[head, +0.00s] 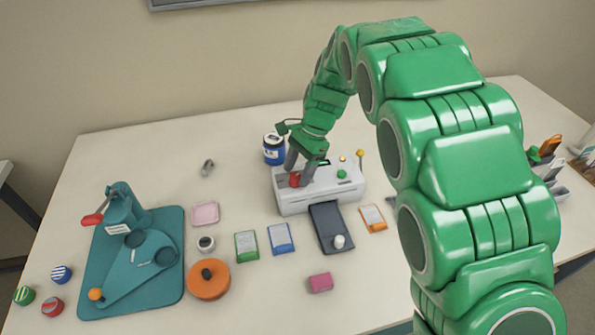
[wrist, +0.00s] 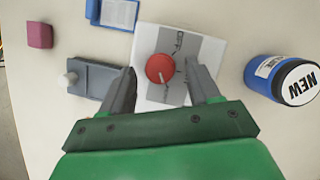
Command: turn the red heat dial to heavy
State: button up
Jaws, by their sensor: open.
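The red heat dial (head: 295,179) sits on top of the white laminator (head: 318,202), towards its left end. My gripper (head: 299,172) is over the laminator at the dial. In the wrist view my gripper (wrist: 161,78) is open, with one finger to each side of the dial and gaps between. I cannot tell how far down the fingertips are relative to the knob, nor which mark the dial points at.
A blue jar (head: 274,150) stands close behind the laminator's left end. A dark tray (head: 329,230) with a white knob lies in front. A green knob (head: 342,174) and yellow-tipped lever (head: 360,158) are on the laminator's right.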

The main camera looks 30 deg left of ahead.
jog(key=v, duration=0.6)
jog(key=shift+w+r, duration=0.2)
jog(key=shift+r, duration=0.15)
jog(key=shift+d, duration=0.15)
jog(key=shift+m, duration=0.7)
jog(key=shift+x, duration=3.9)
jog(key=shift+s, duration=0.1)
jog(key=c, duration=1)
